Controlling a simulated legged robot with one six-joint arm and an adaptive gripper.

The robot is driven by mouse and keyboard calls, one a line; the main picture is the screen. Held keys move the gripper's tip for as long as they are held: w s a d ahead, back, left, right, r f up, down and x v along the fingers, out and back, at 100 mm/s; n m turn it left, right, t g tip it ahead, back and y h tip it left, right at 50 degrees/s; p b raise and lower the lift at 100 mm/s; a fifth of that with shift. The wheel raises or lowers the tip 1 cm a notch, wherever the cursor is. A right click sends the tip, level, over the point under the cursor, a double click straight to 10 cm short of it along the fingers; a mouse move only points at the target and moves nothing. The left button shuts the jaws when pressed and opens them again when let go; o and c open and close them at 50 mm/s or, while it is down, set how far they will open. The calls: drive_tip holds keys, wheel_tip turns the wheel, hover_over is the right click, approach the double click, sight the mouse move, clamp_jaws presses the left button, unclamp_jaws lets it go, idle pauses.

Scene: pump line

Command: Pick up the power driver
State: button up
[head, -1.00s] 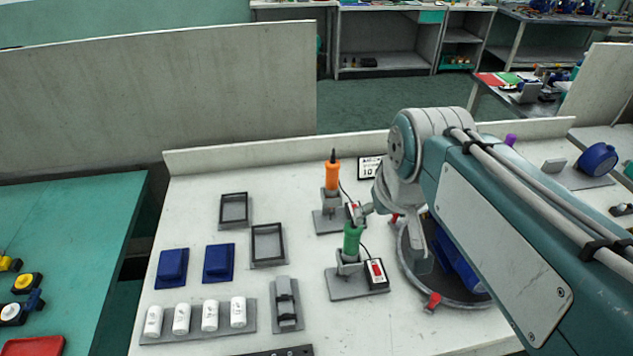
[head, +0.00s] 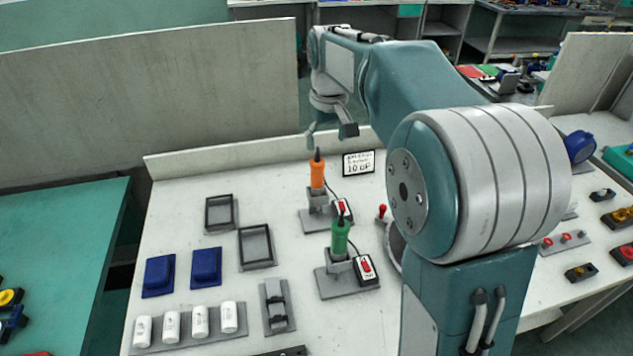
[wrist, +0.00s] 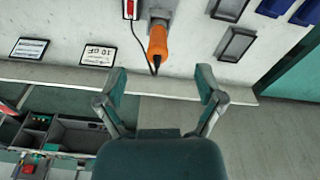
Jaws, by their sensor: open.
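Two power drivers stand upright in grey holders on the white table. The orange driver (head: 317,174) is at the back, with its dark tip up. The green driver (head: 340,238) stands nearer the front. My gripper (head: 331,138) is open and empty, raised near the table's back edge, close above the orange driver in the head view. In the wrist view the orange driver (wrist: 157,45) lies beyond the fingertips of my gripper (wrist: 161,82), apart from them. The green driver is not seen in the wrist view.
A low back ledge (head: 220,156) borders the table. A sign (head: 358,162) stands behind the drivers. Red-switch boxes with cables (head: 366,270) sit beside the holders. Empty dark trays (head: 257,246), blue blocks (head: 160,274) and white cylinders (head: 200,321) are at the left.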

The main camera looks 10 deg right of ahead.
drive_tip(key=g, duration=0.1)
hover_over(319, 161)
drive_tip(key=shift+n, duration=0.3)
wheel_tip(319, 161, down, 4)
drive_tip(key=shift+f, duration=0.25)
wheel_tip(319, 161, down, 5)
drive_tip(key=shift+f, duration=0.15)
drive_tip(key=shift+w+a+f, duration=0.1)
drive_tip(key=shift+f, duration=1.3)
drive_tip(key=shift+a+f, duration=0.1)
drive_tip(key=shift+f, duration=1.25)
clamp_jaws()
drive_tip(key=shift+r, duration=0.1)
